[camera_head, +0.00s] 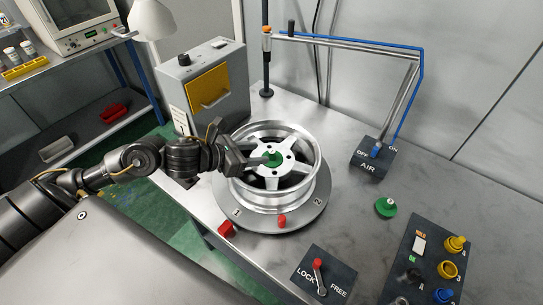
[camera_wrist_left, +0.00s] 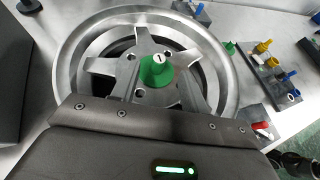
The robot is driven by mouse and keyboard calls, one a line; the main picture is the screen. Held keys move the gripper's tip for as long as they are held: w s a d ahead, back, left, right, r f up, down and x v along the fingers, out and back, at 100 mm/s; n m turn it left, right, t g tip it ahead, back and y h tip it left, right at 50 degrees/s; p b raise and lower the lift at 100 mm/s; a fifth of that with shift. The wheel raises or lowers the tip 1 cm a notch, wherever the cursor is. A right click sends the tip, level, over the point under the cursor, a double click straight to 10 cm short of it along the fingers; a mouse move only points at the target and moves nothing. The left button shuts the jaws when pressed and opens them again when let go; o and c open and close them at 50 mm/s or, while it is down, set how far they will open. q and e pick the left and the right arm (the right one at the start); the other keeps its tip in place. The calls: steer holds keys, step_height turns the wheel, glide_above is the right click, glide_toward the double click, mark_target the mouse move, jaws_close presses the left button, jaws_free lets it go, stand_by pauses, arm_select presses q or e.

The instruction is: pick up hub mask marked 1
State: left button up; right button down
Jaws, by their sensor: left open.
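The green hub mask marked 1 (camera_head: 273,161) sits at the centre of the silver spoked wheel (camera_head: 316,160). In the left wrist view the hub mask (camera_wrist_left: 157,73) shows a white top with the number 1. My left gripper (camera_head: 262,157) is open and reaches over the wheel from the left, with its fingertips close to the mask. I cannot tell whether they touch it. In the left wrist view the dark gripper body covers the lower part of the picture. My right gripper is not in view.
The wheel lies on a round plate (camera_head: 292,222) with red blocks at its front. A second green mask (camera_head: 386,207) lies on the table at the right. A LOCK/FREE lever (camera_head: 318,272), an AIR switch (camera_head: 372,158) and a panel of coloured knobs (camera_head: 425,268) stand around.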

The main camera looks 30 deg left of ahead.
mark_target(271, 152)
arm_select(q)
steer(key=p+x, duration=0.1)
steer(key=x, duration=0.2)
steer(key=shift+w, duration=0.3)
steer(key=shift+w+d+f, duration=0.2)
steer(key=shift+f, duration=0.05)
steer(key=shift+c, duration=0.2)
jaws_close()
